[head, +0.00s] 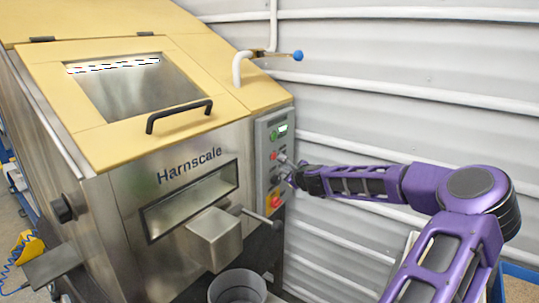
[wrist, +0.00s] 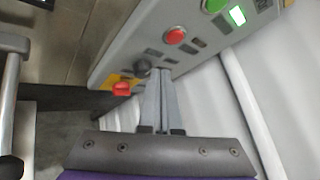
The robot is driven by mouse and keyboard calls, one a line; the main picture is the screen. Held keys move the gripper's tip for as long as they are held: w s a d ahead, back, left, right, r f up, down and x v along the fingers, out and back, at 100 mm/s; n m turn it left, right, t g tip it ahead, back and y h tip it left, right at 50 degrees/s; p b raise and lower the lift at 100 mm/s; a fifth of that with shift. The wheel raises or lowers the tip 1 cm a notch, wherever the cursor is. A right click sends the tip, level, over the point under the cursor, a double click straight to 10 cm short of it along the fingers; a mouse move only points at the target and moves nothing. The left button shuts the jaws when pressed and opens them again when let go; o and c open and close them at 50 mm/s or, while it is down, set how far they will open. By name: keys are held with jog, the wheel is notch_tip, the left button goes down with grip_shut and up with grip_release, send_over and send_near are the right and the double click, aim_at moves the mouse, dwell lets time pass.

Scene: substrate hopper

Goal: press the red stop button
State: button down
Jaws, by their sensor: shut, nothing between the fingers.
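A grey control panel (head: 263,145) is on the right side of the hopper front. My gripper (wrist: 160,72) is shut and empty. Its tips are at the panel beside a black knob (wrist: 142,66), lower on the panel than the red button and apart from it. In the head view my gripper (head: 291,179) reaches in from the right. I cannot tell whether the tips touch the panel.
A red switch on a yellow plate (wrist: 122,88) is low on the panel; it shows in the head view too (head: 276,200). A metal bar with a knob (head: 262,219) juts out left of it. A ribbed wall (head: 400,60) stands close behind.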

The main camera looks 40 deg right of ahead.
aim_at(274, 156)
jog(key=s+d+r+m+h, duration=0.1)
jog(key=s+d+m, duration=0.2)
jog(key=d, duration=0.3)
jog(key=shift+m+h, duration=0.4)
jog(key=shift+w, duration=0.15)
jog(key=w+a, duration=0.2)
jog(key=w, duration=0.6)
jog(key=shift+w+a+p, duration=0.2)
jog(key=shift+a+p, duration=0.05)
jog(key=shift+p, duration=0.15)
dwell(1.2)
jog(key=shift+w+a, duration=0.1)
jog(key=shift+w, duration=0.3)
jog(key=shift+w+a, duration=0.1)
jog(key=shift+w, duration=0.3)
dwell(0.8)
